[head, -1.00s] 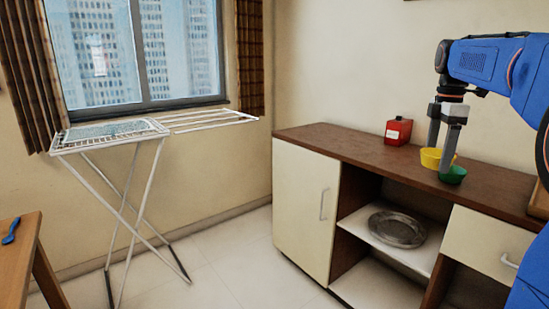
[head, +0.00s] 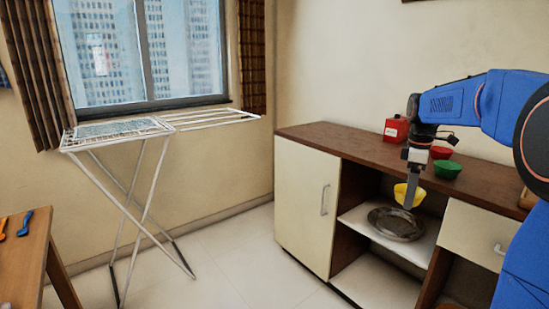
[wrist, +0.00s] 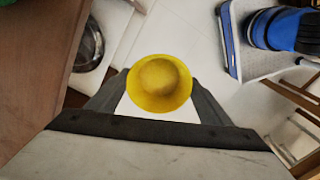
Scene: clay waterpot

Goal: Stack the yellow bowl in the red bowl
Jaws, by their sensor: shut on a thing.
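My gripper (head: 410,197) is shut on the yellow bowl (head: 401,194) and holds it in the air in front of the cabinet, lower than the countertop. In the wrist view the yellow bowl (wrist: 160,83) sits between the two dark fingers. The red bowl (head: 441,153) stands on the countertop, behind and to the right of my wrist, which partly covers it. The yellow bowl is well apart from it.
A green bowl (head: 447,170) stands on the countertop (head: 345,140) close to the red bowl. A red box (head: 396,129) is behind them. A metal dish (head: 396,224) lies on the open shelf below. A drying rack (head: 120,138) stands at left.

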